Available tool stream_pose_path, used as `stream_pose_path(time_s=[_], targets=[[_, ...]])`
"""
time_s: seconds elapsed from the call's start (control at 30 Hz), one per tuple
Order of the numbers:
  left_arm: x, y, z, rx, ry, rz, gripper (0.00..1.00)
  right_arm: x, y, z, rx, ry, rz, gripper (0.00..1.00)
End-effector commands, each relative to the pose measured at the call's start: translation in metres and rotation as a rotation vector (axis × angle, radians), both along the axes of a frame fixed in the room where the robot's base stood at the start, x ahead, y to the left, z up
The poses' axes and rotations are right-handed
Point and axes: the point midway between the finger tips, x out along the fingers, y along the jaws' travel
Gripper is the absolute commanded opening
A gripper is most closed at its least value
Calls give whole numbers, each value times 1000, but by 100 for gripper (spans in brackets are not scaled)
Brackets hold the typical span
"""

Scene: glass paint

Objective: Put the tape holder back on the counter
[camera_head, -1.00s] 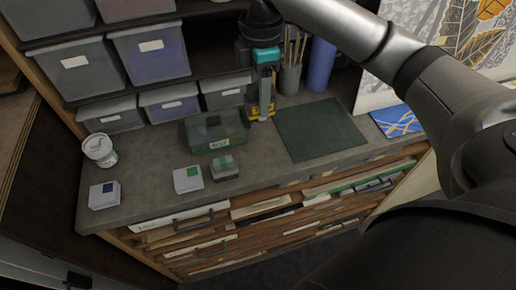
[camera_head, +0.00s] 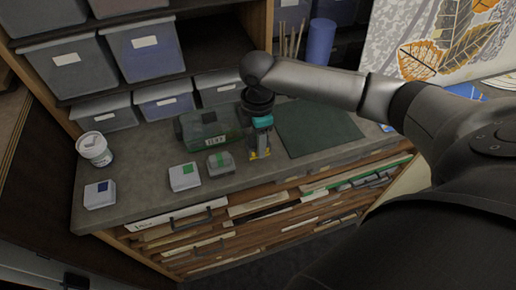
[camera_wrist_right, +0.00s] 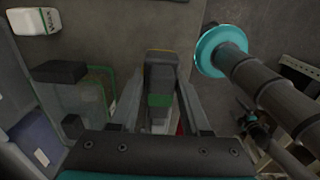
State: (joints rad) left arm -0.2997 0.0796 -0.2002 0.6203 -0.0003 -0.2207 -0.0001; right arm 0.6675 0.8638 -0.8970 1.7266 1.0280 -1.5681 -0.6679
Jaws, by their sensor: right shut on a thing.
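My right gripper (camera_head: 260,141) reaches down over the counter (camera_head: 140,187) near its front edge, right of the small boxes. It is shut on a dark, narrow block with yellow edges, which I take to be the tape holder (camera_head: 260,154). In the right wrist view the tape holder (camera_wrist_right: 161,72) sits between the two fingers and shows a green band. The fingers cover part of its sides. I cannot tell whether its underside touches the counter. My left gripper is not in view.
A clear green bin (camera_head: 208,128) and a dark box with a green mark (camera_head: 220,163) stand close left of the gripper. White boxes (camera_head: 185,177) (camera_head: 100,194) and a white tub (camera_head: 94,149) are farther left. A green mat (camera_head: 318,128) lies to the right.

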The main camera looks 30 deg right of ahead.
Motion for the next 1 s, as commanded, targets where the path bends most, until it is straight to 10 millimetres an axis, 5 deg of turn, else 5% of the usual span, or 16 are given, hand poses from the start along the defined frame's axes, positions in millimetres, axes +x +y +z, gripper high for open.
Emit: stream_pose_path(time_s=[0.2,0.47,0.5,0.73,1.0], targets=[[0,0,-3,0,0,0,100,0,0,-30,0,2,-1,0],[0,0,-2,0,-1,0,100,0,0,-31,1,0,0,0],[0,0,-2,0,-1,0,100,0,0,-31,0,1,0,51],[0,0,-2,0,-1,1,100,0,0,-31,0,1,0,77],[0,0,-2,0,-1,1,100,0,0,-29,0,0,-1,77]])
